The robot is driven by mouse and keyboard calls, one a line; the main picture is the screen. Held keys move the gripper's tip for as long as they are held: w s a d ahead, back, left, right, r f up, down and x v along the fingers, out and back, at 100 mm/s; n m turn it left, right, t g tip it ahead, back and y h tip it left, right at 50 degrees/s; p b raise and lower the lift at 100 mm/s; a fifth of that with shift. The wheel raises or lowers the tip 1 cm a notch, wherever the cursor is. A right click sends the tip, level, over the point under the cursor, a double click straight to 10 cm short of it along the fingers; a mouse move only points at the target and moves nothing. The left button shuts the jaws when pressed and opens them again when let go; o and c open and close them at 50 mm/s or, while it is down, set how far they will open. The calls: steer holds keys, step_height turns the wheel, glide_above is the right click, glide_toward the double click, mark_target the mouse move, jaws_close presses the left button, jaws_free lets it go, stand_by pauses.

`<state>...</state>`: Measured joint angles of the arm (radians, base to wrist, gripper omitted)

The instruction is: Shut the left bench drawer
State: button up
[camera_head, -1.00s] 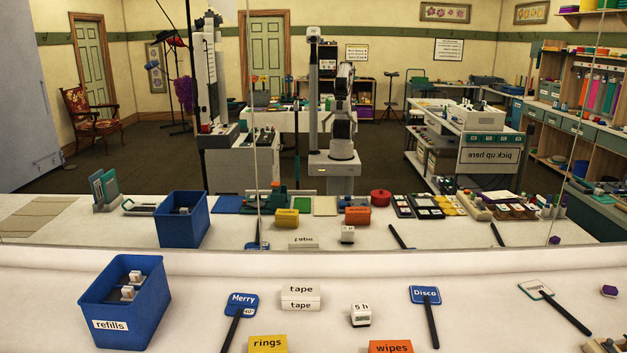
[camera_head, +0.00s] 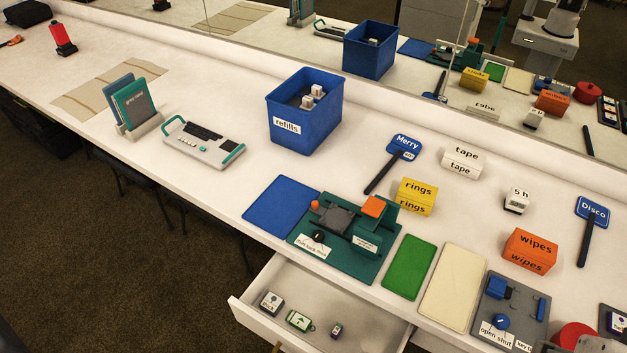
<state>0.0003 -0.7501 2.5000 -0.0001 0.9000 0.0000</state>
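An open white bench drawer (camera_head: 240,312) sticks out from the front of the bench at the lower middle, below the green machine. Its front panel runs down out of the picture, and part of a brass handle (camera_head: 277,347) shows at the bottom edge. Inside lie a grey block with a label (camera_head: 271,302), a green-edged item with an arrow (camera_head: 300,320) and a small dark item (camera_head: 337,330). The drawer's back is hidden under the benchtop. My gripper is not in view.
The benchtop (camera_head: 225,205) holds a blue refills bin (camera_head: 304,120), a green machine (camera_head: 345,238), flat mats, labelled blocks and a grey switch panel (camera_head: 510,308). A mirror stands behind. Dark floor (camera_head: 130,270) lies open left of the drawer; black chair-like shapes sit under the bench.

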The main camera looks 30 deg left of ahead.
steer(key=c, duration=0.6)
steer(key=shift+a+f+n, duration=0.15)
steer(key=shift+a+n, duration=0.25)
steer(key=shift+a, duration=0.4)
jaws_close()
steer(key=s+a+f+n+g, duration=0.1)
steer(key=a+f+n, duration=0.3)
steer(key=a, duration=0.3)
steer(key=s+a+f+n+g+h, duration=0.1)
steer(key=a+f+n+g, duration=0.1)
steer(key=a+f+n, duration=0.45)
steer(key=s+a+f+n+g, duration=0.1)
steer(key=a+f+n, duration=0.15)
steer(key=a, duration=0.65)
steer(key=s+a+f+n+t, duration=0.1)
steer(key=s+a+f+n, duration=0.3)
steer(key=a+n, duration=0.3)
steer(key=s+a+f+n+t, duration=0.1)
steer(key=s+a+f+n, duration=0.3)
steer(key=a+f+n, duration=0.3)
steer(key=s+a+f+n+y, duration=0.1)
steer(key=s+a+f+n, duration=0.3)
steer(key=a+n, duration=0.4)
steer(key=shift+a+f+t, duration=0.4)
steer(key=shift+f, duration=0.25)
